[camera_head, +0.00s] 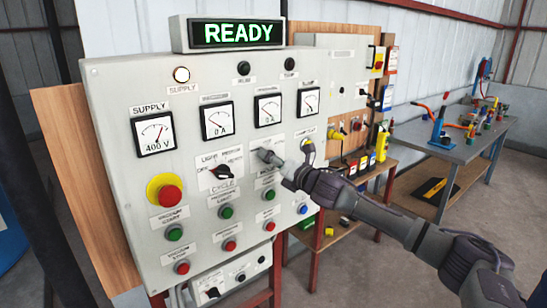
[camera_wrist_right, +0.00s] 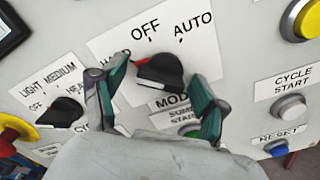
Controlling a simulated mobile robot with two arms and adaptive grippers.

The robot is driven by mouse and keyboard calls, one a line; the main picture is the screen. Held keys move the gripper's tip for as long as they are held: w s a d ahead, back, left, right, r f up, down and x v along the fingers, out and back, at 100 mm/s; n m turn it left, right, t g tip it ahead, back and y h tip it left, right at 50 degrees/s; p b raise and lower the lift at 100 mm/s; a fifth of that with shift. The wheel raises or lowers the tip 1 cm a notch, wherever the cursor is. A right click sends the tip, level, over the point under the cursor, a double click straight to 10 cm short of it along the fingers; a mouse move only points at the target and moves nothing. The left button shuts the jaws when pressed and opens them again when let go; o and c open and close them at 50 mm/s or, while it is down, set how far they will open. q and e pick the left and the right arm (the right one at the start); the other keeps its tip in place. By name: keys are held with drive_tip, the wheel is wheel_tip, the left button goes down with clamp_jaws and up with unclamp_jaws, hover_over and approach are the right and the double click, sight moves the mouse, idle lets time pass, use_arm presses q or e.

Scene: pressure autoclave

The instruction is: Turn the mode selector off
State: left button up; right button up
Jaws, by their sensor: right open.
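The mode selector (camera_wrist_right: 160,72) is a black knob with a red pointer on a white plate, with OFF and AUTO above it and a partly covered HAND label at left. Its red mark points left, toward HAND, away from OFF. My right gripper (camera_wrist_right: 162,80) is open, with one green-and-grey finger on each side of the knob; contact cannot be told. In the head view my right gripper (camera_head: 272,158) is at the panel and covers the selector. My left gripper is not in view.
The control panel (camera_head: 105,110) carries a light/medium/heavy knob (camera_wrist_right: 67,110) left of the selector, green and red buttons below, and a red emergency button (camera_head: 168,195). A yellow button (camera_wrist_right: 302,18) and cycle start button (camera_wrist_right: 290,106) lie to the right. A workbench (camera_head: 470,145) stands farther right.

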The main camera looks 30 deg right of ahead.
drive_tip(key=c, duration=1.1)
drive_tip(key=m+p, duration=0.2)
drive_tip(key=m, duration=0.2)
drive_tip(key=shift+r, duration=0.15)
drive_tip(key=m+p, duration=0.1)
drive_tip(key=m, duration=0.1)
drive_tip(key=m+p, duration=0.1)
drive_tip(key=m, duration=0.2)
drive_tip(key=shift+d+m, duration=0.2)
drive_tip(key=shift+m, duration=0.1)
